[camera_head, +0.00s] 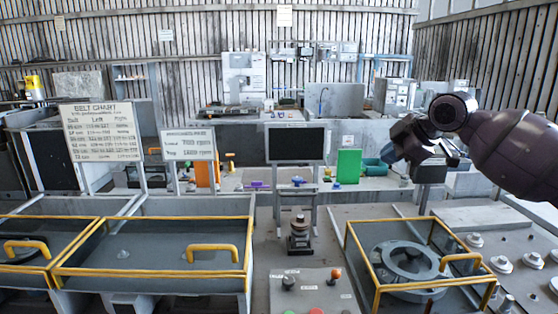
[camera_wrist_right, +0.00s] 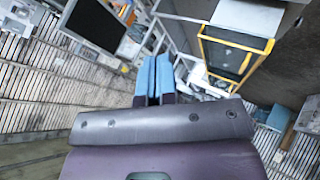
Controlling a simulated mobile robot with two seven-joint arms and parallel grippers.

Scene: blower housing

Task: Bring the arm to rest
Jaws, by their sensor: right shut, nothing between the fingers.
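My right arm comes in from the right edge in the head view. Its gripper (camera_head: 390,154) hangs in the air, above and left of the right-hand yellow-framed cover. In the right wrist view the two blue fingers (camera_wrist_right: 153,76) lie side by side, shut, with nothing between them. The gripper touches nothing that I can see. My left gripper is in neither view.
Yellow-framed clear covers (camera_head: 160,248) stand at the left; another (camera_head: 415,262) at the right lies over a round ring part. A control panel (camera_head: 312,292) with knobs sits at the front middle. A dark monitor (camera_head: 296,145) and a belt chart (camera_head: 101,131) stand behind.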

